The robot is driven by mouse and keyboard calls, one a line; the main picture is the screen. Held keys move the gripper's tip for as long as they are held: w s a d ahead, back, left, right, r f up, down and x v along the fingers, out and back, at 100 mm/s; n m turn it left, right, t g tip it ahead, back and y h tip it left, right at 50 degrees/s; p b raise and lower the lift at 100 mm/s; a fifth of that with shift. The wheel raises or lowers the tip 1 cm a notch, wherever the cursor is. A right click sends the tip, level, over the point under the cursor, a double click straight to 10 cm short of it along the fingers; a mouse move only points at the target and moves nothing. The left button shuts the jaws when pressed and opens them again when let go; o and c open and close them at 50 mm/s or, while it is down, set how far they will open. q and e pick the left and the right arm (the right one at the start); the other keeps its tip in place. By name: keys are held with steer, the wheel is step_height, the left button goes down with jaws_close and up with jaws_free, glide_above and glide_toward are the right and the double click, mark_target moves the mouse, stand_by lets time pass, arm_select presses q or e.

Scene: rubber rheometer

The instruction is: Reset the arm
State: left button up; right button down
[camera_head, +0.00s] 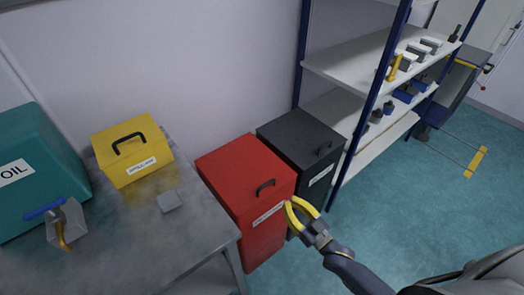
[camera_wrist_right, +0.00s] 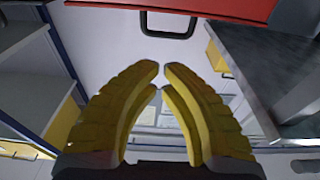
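My right gripper (camera_head: 290,204) has yellow fingers and hangs in the air in front of the red bin, over the bin's right front edge in the head view. In the right wrist view its two fingers (camera_wrist_right: 161,72) curve toward each other, with a narrow gap between the tips. Nothing is held between them. My right forearm comes in from the lower right. My left gripper is in neither view.
A grey table (camera_head: 110,265) carries a teal OIL box (camera_head: 30,160), a yellow box (camera_head: 130,148), a small grey block (camera_head: 169,200) and a blue-handled item (camera_head: 66,222). The red bin (camera_head: 246,175) and black bin (camera_head: 302,140) stand beside a shelf rack (camera_head: 345,66).

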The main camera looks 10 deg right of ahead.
steer(key=s+d+f+g+h, duration=0.2)
steer(key=d+f, duration=0.1)
steer(key=f, duration=0.6)
steer(key=s+d+f+g+h, duration=0.2)
steer(key=s+f, duration=0.1)
steer(key=f, duration=0.6)
steer(key=s+d+f+g+h, duration=0.1)
steer(key=s+d+f+g, duration=0.15)
steer(key=f, duration=0.65)
steer(key=s+d+f+g+h, duration=0.1)
steer(key=s+d+f+g, duration=0.1)
steer(key=s+f, duration=0.55)
steer(key=s+d+f+g+h, duration=0.2)
steer(key=s+f+g, duration=0.1)
steer(key=s+f, duration=0.45)
steer(key=s+a+f+g, duration=0.1)
steer(key=s+a+f, duration=0.1)
steer(key=s, duration=0.5)
steer(key=s+a+f+g, duration=0.2)
steer(key=s+f, duration=0.2)
steer(key=s, duration=0.3)
steer(key=s+a+f+g, duration=0.2)
steer(key=s+f, duration=0.1)
steer(key=s, duration=0.3)
steer(key=shift+s+a+f+m, duration=0.2)
steer(key=shift+s+a+m, duration=0.15)
steer(key=shift+s+m, duration=0.05)
